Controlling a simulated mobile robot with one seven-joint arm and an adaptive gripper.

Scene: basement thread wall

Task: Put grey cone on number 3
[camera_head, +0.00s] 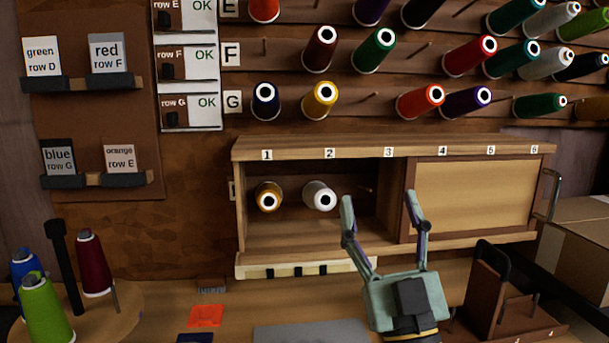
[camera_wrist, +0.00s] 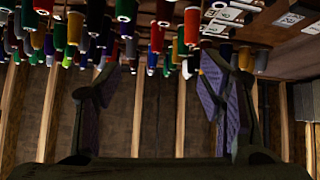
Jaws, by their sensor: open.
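A whitish-grey cone (camera_head: 320,197) sits on its peg in the open left part of the wooden cabinet, below the number 2 label (camera_head: 330,153). The number 3 label (camera_head: 388,152) is on the top edge, with a bare peg (camera_head: 367,190) below it. Two more pale grey cones, an upper one (camera_head: 552,19) and a lower one (camera_head: 546,64), hang on the wall rack at the upper right. My gripper (camera_head: 379,199) is open and empty, fingers upward, in front of the cabinet near number 3. The wrist view shows both fingers spread apart (camera_wrist: 162,70).
A gold cone (camera_head: 269,197) sits under number 1. A sliding panel (camera_head: 474,196) covers the cabinet's right part. Green, blue and dark red cones stand on a round stand (camera_head: 120,318) at lower left. A brown holder (camera_head: 490,295) with a black handle stands right of my gripper.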

